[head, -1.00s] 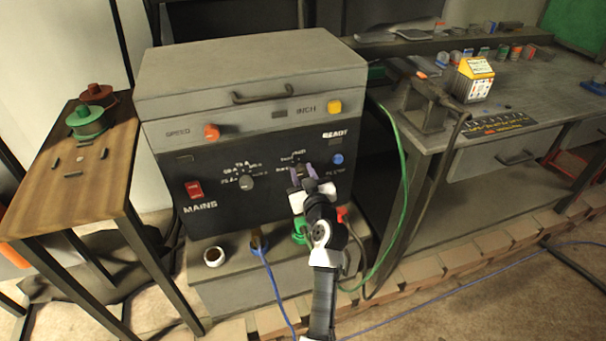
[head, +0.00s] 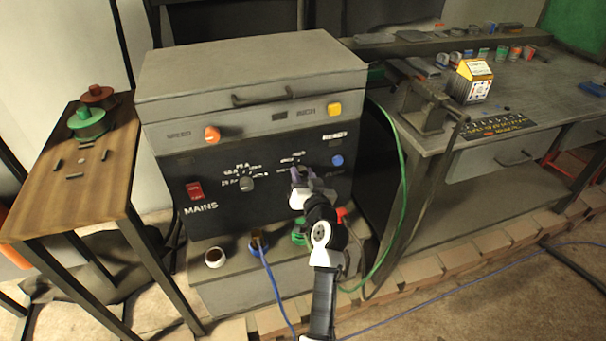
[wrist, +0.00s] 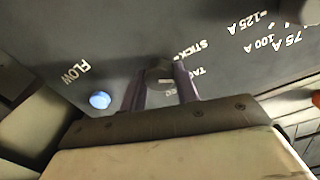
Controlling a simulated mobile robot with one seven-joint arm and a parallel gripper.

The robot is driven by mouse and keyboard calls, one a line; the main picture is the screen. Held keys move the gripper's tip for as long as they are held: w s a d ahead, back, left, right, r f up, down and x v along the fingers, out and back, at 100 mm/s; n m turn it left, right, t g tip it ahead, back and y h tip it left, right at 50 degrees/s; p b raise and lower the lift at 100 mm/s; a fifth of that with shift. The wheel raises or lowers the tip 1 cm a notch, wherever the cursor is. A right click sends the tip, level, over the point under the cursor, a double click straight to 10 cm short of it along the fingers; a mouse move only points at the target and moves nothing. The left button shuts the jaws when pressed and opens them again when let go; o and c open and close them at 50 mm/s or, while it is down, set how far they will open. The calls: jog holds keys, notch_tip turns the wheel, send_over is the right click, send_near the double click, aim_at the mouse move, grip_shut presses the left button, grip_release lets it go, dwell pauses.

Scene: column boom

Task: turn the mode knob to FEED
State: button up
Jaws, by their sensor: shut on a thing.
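The mode knob (wrist: 158,76) is a dark grey knob on the black front panel, between my fingers in the wrist view. The labels STICK (wrist: 188,50) and one starting "TA" (wrist: 195,71) are printed beside it. Another label is partly hidden by a finger, and I cannot read FEED or tell which label the knob points to. My gripper (wrist: 160,92) is shut on the knob, with a purple-grey finger on each side. In the head view my gripper (head: 297,174) is at the panel and mostly hides the knob.
A green cable (head: 404,170) hangs at the right.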

jog(key=m+p, duration=0.2)
jog(key=m, duration=0.4)
jog(key=m+p, duration=0.3)
jog(key=m, duration=0.3)
jog(key=shift+d+f, duration=0.1)
jog(key=shift+m, duration=0.3)
dwell(0.3)
jog(key=o, duration=1)
jog(key=shift+c, duration=0.2)
jog(key=b+v, duration=0.3)
jog(key=v, duration=1)
jog(key=shift+s+d, duration=0.25)
jog(key=shift+s, duration=0.1)
